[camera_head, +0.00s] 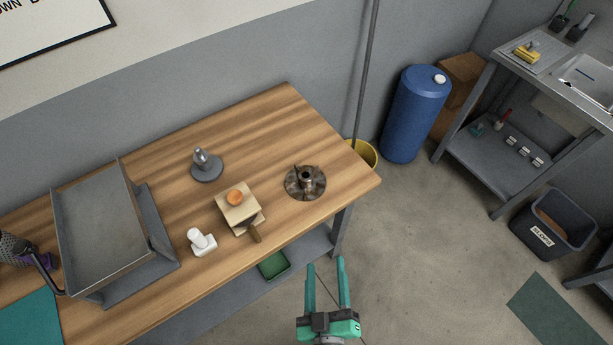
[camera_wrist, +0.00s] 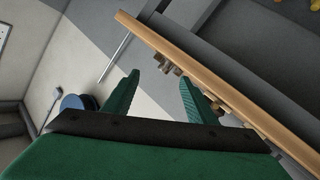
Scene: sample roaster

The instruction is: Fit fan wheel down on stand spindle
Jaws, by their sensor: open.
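The fan wheel (camera_head: 297,190), a dark round metal disc with raised vanes and a central hub, lies flat near the right end of the wooden bench. The stand (camera_head: 207,174), a grey round base with a short upright metal spindle, is farther left and back on the bench; its spindle is bare. My gripper (camera_head: 326,262) is open and empty in front of the bench, apart from the wheel. In the wrist view its green fingers (camera_wrist: 158,88) are spread, with the bench edge beyond; small things there are too unclear to name.
A white fitting (camera_head: 201,243) and a large grey tray (camera_head: 105,285) are to the left. A blue drum (camera_head: 412,120) and yellow bucket (camera_head: 368,153) stand beyond the bench's right end.

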